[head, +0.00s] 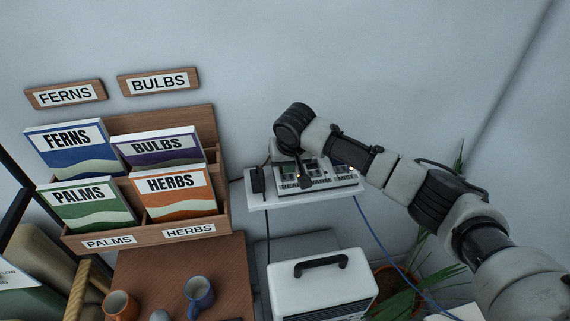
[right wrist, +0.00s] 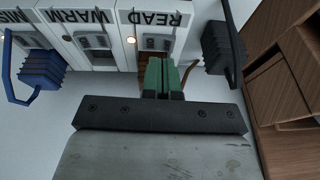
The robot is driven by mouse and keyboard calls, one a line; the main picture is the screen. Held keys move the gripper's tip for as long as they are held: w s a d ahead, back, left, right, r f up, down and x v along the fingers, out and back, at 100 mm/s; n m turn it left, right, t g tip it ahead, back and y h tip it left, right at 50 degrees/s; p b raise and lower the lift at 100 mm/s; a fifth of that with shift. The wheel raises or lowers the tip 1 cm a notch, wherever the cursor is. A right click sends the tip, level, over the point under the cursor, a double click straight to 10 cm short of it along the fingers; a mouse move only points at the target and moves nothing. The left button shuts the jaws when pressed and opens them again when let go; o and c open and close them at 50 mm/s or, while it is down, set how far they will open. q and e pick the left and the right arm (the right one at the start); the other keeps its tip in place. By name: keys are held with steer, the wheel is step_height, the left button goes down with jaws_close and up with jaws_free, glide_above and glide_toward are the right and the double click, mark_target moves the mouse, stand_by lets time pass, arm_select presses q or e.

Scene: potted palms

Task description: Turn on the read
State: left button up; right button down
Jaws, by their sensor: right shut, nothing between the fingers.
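A pale panel (head: 345,183) with three labelled switches sits on a small white wall shelf. In the right wrist view the labels appear upside down: the READ label (right wrist: 160,18), the WARM label (right wrist: 90,16) and a partly cut-off MIST label. My right gripper (head: 304,182) is over the panel's left part. Its green fingertips (right wrist: 161,65) are shut, with nothing between them, right at the READ switch (right wrist: 156,44) and partly covering it. Whether they touch it I cannot tell. My left gripper is not in view.
A black plug (head: 257,181) sits at the shelf's left end, and a blue plug (right wrist: 40,72) shows at the other side. A wooden seed-packet rack (head: 222,190) stands left. Below are mugs (head: 199,292) and a white box (head: 322,292) with a black handle.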

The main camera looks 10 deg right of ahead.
step_height(320, 180, up, 2)
steer(key=shift+d+r+p, duration=0.1)
steer(key=shift+r+p, duration=0.05)
steer(key=shift+p, duration=0.5)
arm_select(q)
steer(key=b, duration=0.2)
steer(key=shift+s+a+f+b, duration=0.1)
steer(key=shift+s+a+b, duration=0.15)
steer(key=shift+b, duration=0.1)
arm_select(e)
steer(key=d+v, duration=0.1)
steer(key=v, duration=0.8)
steer(key=shift+s+d, duration=0.25)
